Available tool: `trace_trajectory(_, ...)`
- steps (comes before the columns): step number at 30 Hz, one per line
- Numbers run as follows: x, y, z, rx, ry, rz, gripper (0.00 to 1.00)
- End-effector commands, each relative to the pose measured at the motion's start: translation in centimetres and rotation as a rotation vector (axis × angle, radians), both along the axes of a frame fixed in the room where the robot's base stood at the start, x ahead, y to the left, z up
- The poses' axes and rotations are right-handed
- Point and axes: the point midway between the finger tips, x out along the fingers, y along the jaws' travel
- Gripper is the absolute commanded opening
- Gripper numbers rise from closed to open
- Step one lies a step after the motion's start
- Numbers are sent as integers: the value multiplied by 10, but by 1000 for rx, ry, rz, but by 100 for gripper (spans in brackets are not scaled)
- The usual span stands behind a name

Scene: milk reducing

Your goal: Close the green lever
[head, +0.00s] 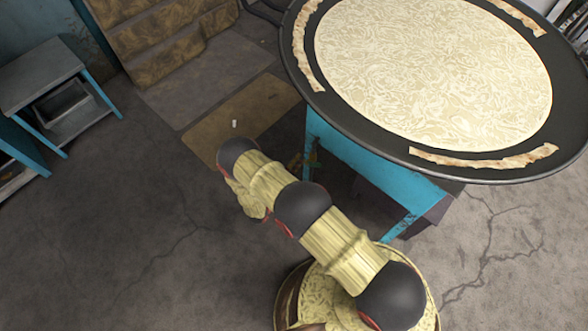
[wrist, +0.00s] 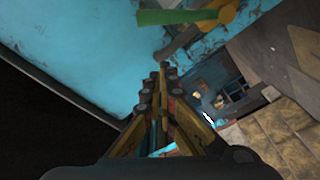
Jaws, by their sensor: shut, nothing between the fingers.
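The green lever (wrist: 180,16) shows at the top of the wrist view, as a flat green bar lying roughly across the picture. An orange-yellow piece (wrist: 222,14) and a worn grey pipe-like part (wrist: 185,42) are at its right and below it. My gripper (wrist: 162,70) points toward them with its fingers together and nothing between them. Its tips appear below the lever in the picture and apart from it. A small greenish-brown part (head: 312,155) shows beside the blue stand, too small to identify surely.
A wide black round pan (head: 350,108) with a cream patterned surface stands on a blue stand (head: 375,170). A blue-legged side table (head: 42,72) is at the upper left. Brown stepped blocks (head: 150,35) are at the back. The cracked floor (head: 110,220) at left is clear.

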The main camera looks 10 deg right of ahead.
Motion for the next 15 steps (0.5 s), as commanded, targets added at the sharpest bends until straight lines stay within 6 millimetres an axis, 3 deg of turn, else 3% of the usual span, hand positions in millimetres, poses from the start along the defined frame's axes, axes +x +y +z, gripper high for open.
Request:
trace_trajectory(6,28,-33,2,1,-1,-4,0)
trace_trajectory(9,12,-34,-12,-1,4,0,0)
trace_trajectory(15,0,-39,-21,0,1,-1,0)
